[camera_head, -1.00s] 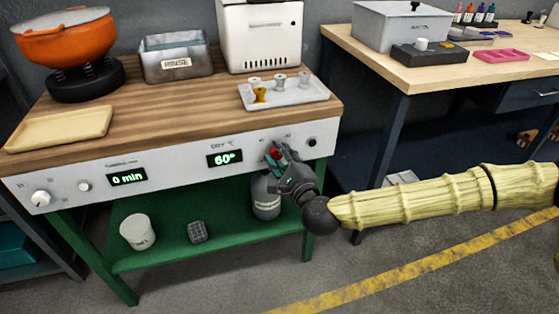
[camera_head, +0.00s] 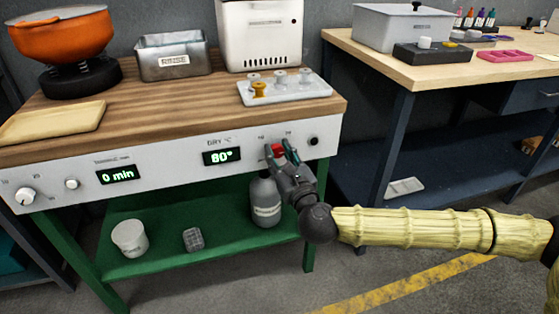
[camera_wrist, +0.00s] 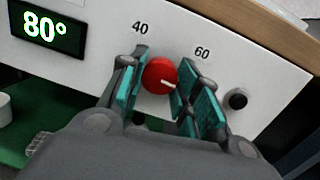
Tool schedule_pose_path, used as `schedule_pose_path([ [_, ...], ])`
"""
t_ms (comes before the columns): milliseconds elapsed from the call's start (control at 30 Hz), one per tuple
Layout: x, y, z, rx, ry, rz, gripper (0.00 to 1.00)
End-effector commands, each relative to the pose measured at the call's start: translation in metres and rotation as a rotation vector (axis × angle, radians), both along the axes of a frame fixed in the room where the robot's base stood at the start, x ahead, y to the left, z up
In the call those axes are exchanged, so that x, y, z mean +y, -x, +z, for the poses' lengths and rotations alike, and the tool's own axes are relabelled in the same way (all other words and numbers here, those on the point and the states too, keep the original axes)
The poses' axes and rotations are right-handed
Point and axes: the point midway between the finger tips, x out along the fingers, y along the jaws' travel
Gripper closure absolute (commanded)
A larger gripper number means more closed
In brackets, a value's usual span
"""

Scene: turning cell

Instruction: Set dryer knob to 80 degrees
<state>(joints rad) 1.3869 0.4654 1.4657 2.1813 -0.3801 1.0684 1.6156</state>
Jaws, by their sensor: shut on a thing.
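The red dryer knob (camera_wrist: 160,76) is on the white front panel, between the two teal-padded fingers of my gripper (camera_wrist: 158,88). My gripper is shut on it. The knob's white pointer line points right and slightly down, past the 60 mark; labels 40 and 60 show above. The dryer display (camera_wrist: 45,27) reads 80° in the wrist view. In the head view my gripper (camera_head: 282,153) reaches the panel from the lower right, and the knob (camera_head: 277,149) is partly hidden by it. The dryer display (camera_head: 222,156) is left of it.
A black button (camera_wrist: 237,99) sits just right of my gripper. A second display (camera_head: 117,175) reads 0 min, with white knobs farther left. A grey bottle (camera_head: 265,201) stands on the green shelf below. A tray of small parts (camera_head: 300,95) is on the worktop above.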

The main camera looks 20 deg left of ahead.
Motion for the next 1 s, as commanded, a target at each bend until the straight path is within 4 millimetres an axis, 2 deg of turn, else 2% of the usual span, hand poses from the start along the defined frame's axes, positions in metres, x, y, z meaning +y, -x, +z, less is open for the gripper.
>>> schedule_pose_path([
  [67,-0.0003,0.0002,-0.0043,0.042,-0.062,-0.002,0.92],
  [600,0.0004,0.0001,-0.0027,0.301,-0.446,-0.002,0.92],
  [1000,0.0007,0.0000,-0.0006,0.390,-0.578,-0.002,0.92],
])
